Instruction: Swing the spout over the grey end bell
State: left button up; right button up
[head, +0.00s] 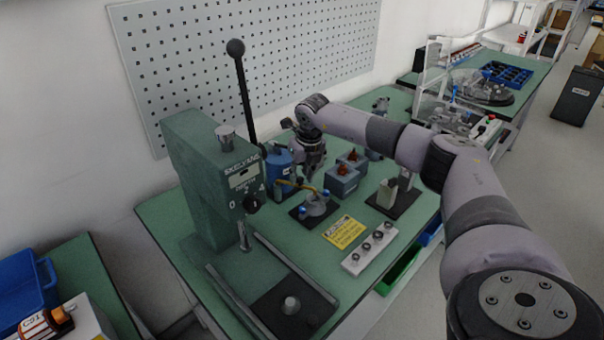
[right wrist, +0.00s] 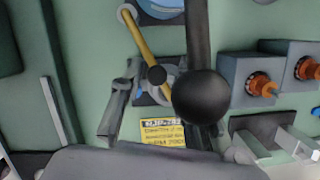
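The yellow spout (head: 297,185) reaches from beside the blue pot (head: 280,166) toward the grey end bell (head: 316,207), which sits on a dark plate. In the right wrist view the spout (right wrist: 140,38) runs down from the upper left. My right gripper (head: 312,170) is above this spot, pointing down. Its fingers (right wrist: 165,100) are spread wide on either side of the spout tip, with nothing between them held. My left gripper is not in view.
A green press (head: 210,180) with a tall lever stands left. A black ball (right wrist: 200,97) on a dark rod looms close to the wrist camera. Grey blocks with orange parts (head: 343,180) stand right of the end bell. A yellow label (head: 344,232) lies in front.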

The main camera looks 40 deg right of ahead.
jog(key=shift+a, duration=0.1)
dwell(0.3)
jog(key=p+v, duration=0.4)
jog(key=v, duration=0.1)
jog(key=shift+w+r, duration=0.2)
jog(key=shift+r, duration=0.05)
jog(key=shift+s+r+p, duration=0.25)
jog(key=shift+r+p, duration=0.15)
